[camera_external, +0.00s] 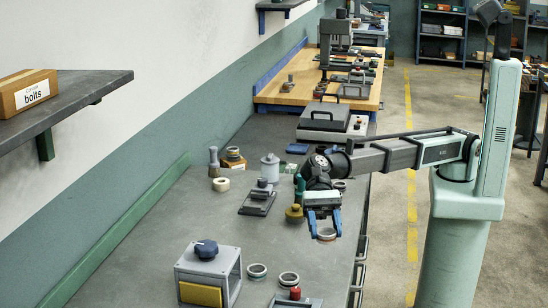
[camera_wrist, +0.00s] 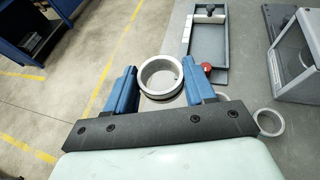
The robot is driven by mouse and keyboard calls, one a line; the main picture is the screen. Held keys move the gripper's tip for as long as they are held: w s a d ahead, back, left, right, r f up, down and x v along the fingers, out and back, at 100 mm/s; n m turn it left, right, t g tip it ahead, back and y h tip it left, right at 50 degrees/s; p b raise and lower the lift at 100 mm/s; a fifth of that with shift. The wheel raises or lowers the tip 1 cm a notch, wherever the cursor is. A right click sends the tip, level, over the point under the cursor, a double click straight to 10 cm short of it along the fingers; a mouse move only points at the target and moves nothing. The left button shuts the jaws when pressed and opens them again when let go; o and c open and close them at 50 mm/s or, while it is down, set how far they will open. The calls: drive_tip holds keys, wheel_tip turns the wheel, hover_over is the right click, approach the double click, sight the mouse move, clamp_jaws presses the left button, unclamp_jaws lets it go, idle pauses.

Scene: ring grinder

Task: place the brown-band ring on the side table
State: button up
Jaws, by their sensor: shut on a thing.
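My gripper (camera_external: 323,222) has blue fingers and is over the grey bench near its right edge. It is shut on a pale metal ring (camera_external: 326,235), held between the fingertips. The ring shows from above in the wrist view (camera_wrist: 143,81), open hole up, between the fingers of my gripper (camera_wrist: 161,84). A dark band shows on its side; I cannot make out clearly whether it is brown. Two more rings lie on the bench, one (camera_external: 257,278) by the grey box and one (camera_external: 289,286) to its right. I cannot tell which surface is the side table.
A grey box with a blue knob (camera_external: 207,265) and a red-knobbed fixture (camera_external: 296,300) stand in front. A flat clamp fixture (camera_external: 258,201), grey canister (camera_external: 270,168) and brass weight (camera_external: 294,215) stand left of my gripper. The floor aisle (camera_external: 395,220) to the right is clear.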

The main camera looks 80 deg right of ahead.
drive_tip(key=w+d+r+m+t, duration=0.1)
drive_tip(key=w+d+m+t, duration=0.1)
drive_tip(key=w+d, duration=0.9)
drive_tip(key=w+d+r+m+t, duration=0.1)
drive_tip(key=w+d+t, duration=0.1)
drive_tip(key=w+d, duration=0.85)
drive_tip(key=w+d+m+t, duration=0.3)
drive_tip(key=w+d+m, duration=0.1)
drive_tip(key=w+d, duration=1.5)
drive_tip(key=m+t+h, duration=0.3)
drive_tip(key=m+t, duration=0.3)
drive_tip(key=t, duration=0.1)
hover_over(254, 158)
wheel_tip(254, 158, down, 12)
drive_tip(key=shift+s+f, duration=0.1)
drive_tip(key=shift+f, duration=5.25)
